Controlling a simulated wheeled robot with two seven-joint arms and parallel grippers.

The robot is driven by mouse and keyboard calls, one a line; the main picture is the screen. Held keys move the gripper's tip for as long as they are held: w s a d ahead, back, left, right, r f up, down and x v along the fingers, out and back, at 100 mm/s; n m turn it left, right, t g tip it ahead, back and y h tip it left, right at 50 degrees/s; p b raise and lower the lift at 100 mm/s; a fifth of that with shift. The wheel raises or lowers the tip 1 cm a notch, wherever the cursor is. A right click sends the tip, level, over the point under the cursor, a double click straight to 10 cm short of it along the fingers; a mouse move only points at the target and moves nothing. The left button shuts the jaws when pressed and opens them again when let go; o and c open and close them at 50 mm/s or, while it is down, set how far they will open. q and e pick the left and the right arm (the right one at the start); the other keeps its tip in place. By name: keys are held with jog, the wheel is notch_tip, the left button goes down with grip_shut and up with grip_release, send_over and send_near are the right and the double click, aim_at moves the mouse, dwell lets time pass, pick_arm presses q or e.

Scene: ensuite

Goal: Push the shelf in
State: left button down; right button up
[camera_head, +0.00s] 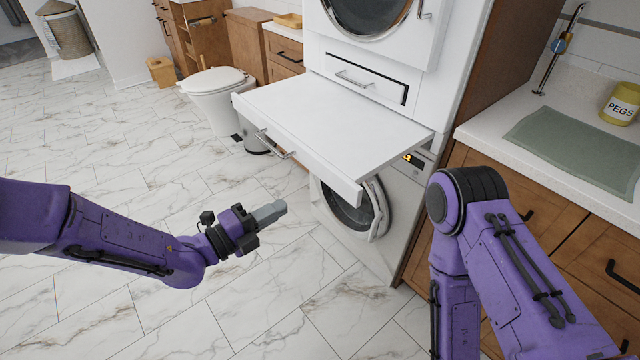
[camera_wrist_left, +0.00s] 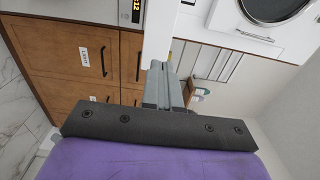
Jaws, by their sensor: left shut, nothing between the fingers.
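The white shelf (camera_head: 335,118) is pulled out between the two stacked machines. Its front panel with a metal bar handle (camera_head: 275,146) faces me. My left gripper (camera_head: 280,207) is shut and empty, in front of the shelf and lower in the picture, apart from the handle in the head view. In the left wrist view its closed grey fingers (camera_wrist_left: 163,86) point toward a white panel edge; I cannot tell whether they touch it. My right arm (camera_head: 490,250) shows at the right of the head view, but its gripper is out of view.
A washing machine (camera_head: 350,205) stands below the shelf, with a dryer (camera_head: 370,20) above. A toilet (camera_head: 215,98) stands at left.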

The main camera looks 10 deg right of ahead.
aim_at(331, 179)
pick_arm(q)
jog(key=p+x, duration=0.2)
jog(key=x, duration=0.9)
jog(key=shift+w+d, duration=0.15)
jog(key=shift+d, duration=0.1)
jog(key=shift+w+d, duration=0.2)
jog(key=shift+d, duration=0.1)
